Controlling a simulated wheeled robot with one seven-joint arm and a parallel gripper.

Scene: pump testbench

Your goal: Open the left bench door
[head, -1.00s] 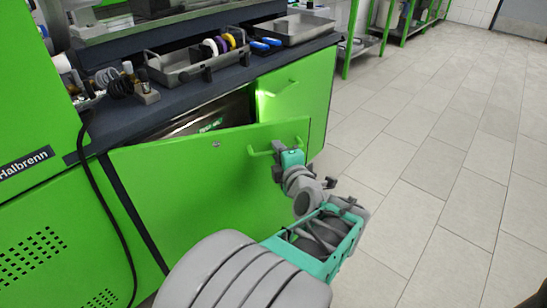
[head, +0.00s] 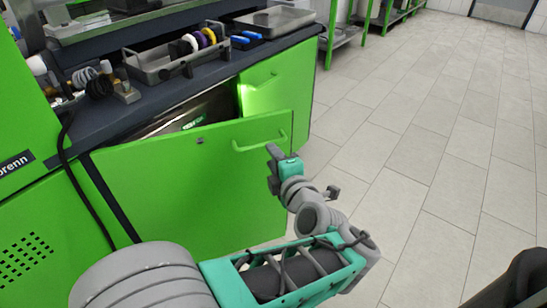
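The left bench door (head: 190,185) is a green panel. It stands ajar, its right side swung out from the bench, with a dark gap showing above its top edge. Its green bar handle (head: 260,145) is near the upper right corner. My gripper (head: 271,168) is just below and right of the handle, in front of the door. Its dark fingers look spread apart with nothing between them. It appears clear of the handle, though the exact distance in depth is hard to tell.
The right bench door (head: 275,90) looks closed. The dark worktop (head: 120,115) carries a metal tray with tape rolls (head: 160,65), blue-handled tools and fittings. A black cable (head: 70,175) hangs at left. Tiled floor (head: 430,150) is free at right.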

